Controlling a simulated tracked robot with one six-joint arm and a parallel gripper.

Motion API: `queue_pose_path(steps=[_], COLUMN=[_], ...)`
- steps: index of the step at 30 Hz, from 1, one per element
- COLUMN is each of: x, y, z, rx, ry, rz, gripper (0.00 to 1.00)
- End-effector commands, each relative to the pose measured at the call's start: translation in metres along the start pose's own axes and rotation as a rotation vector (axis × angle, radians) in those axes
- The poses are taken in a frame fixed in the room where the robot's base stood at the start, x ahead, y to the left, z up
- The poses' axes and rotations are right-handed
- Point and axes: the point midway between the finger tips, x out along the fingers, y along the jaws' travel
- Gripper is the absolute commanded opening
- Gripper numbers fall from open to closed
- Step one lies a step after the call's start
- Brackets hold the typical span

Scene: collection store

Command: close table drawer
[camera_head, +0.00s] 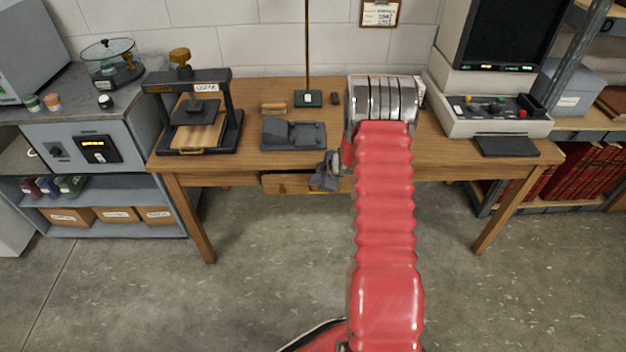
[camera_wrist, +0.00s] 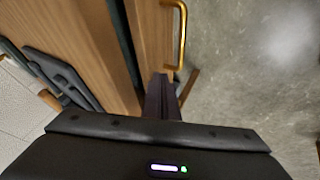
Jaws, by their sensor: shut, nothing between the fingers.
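The wooden table (camera_head: 222,172) stands against the wall. Its drawer (camera_head: 285,184) is under the front edge, left of my arm, and is partly hidden by my gripper. In the wrist view the drawer's wooden front (camera_wrist: 153,45) carries a brass handle (camera_wrist: 181,40). A narrow dark gap runs between the drawer front and the tabletop (camera_wrist: 85,45); how far the drawer stands out is hard to tell. My gripper (camera_head: 326,178) is at the drawer's right part, shut and empty. Its dark fingers (camera_wrist: 162,95) are close to the drawer front; contact is unclear.
A monitor unit (camera_head: 490,105) is at the right. A grey shelf unit (camera_head: 120,185) stands left. The floor before the table is clear.

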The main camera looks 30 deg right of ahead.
Motion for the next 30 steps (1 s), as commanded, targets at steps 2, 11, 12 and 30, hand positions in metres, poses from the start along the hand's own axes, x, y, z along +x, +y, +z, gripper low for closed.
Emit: queue_pose_path(steps=[2,11,12,30], x=[-0.002,-0.02,-0.025,-0.098], y=[-0.004,-0.024,-0.024,-0.025], z=[-0.002,-0.007,-0.007,-0.01], rx=[0.0,-0.005,-0.004,-0.007], ry=[0.0,0.001,0.001,0.004], rz=[-0.001,0.001,0.001,-0.002], gripper=[0.0,0.0,0.0,0.0])
